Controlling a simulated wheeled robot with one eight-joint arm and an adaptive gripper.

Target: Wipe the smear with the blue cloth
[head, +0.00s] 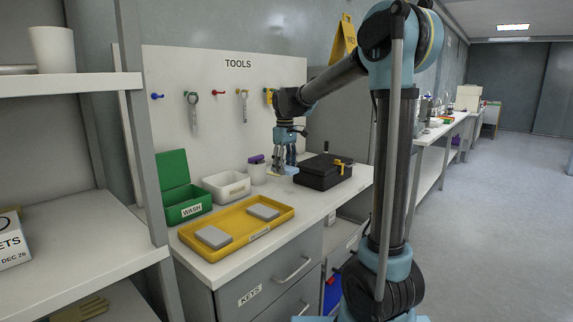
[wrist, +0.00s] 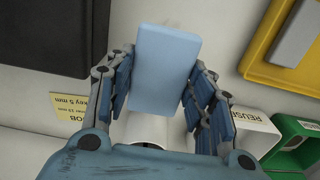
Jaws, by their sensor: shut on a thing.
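The blue cloth (wrist: 165,68) is a pale blue, folded, block-like pad in the wrist view, held between the fingers of my gripper (wrist: 160,85). In the head view my gripper (head: 285,165) is over the white worktop between the white bin and the black case, with the pale cloth (head: 291,170) at its fingertips. The cloth is close to the worktop; I cannot tell if it touches. A faint greyish mark, possibly the smear (wrist: 173,21), shows just beyond the cloth's far edge in the wrist view. The cloth may hide more of it.
A black case (head: 325,175) stands right of my gripper. A white bin (head: 226,187), a cup (head: 258,174), a green WASH box (head: 185,205) and a yellow tray (head: 235,235) with grey pads are left. A yellow note (wrist: 70,106) lies nearby. A tool board (head: 220,120) stands behind.

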